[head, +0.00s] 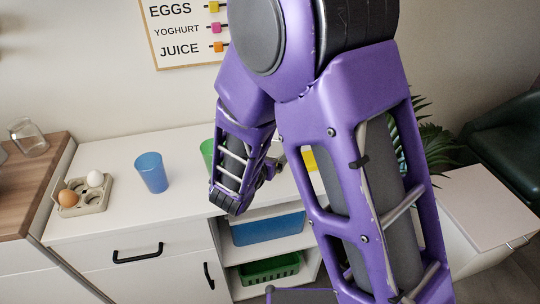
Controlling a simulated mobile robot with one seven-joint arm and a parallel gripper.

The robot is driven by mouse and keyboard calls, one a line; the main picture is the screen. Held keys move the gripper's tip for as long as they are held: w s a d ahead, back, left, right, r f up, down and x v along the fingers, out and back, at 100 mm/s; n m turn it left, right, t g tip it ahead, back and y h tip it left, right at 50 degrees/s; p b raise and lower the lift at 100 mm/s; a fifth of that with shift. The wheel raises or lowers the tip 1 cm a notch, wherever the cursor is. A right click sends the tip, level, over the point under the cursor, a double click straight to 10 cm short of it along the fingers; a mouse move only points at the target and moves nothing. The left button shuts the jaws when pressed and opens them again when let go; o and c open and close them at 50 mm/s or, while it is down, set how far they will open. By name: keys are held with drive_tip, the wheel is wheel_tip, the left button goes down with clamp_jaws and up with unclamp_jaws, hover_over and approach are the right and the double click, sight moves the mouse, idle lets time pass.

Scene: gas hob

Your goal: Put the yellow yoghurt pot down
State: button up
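A small patch of yellow (309,160) shows at the edge of my purple arm, above the right part of the white counter. It may be the yellow yoghurt pot; most of it is hidden behind the arm. My gripper (272,168) is only partly in view, just left of the yellow patch and behind my forearm. Its fingertips are not clear, so I cannot tell whether it is open or shut, or whether it touches the yellow thing.
On the white counter (120,185) stand a blue cup (151,172), a partly hidden green cup (207,152) and an egg holder (90,203) with a brown and a white egg. Open shelves below hold a blue bin (268,229) and a green basket (270,268). A glass jar (28,137) stands far left.

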drive_tip(key=shift+f, duration=0.65)
drive_tip(key=shift+f, duration=0.1)
drive_tip(key=o, duration=1.2)
drive_tip(key=shift+r, duration=0.2)
drive_tip(key=p+v, duration=0.1)
drive_tip(key=v, duration=1.1)
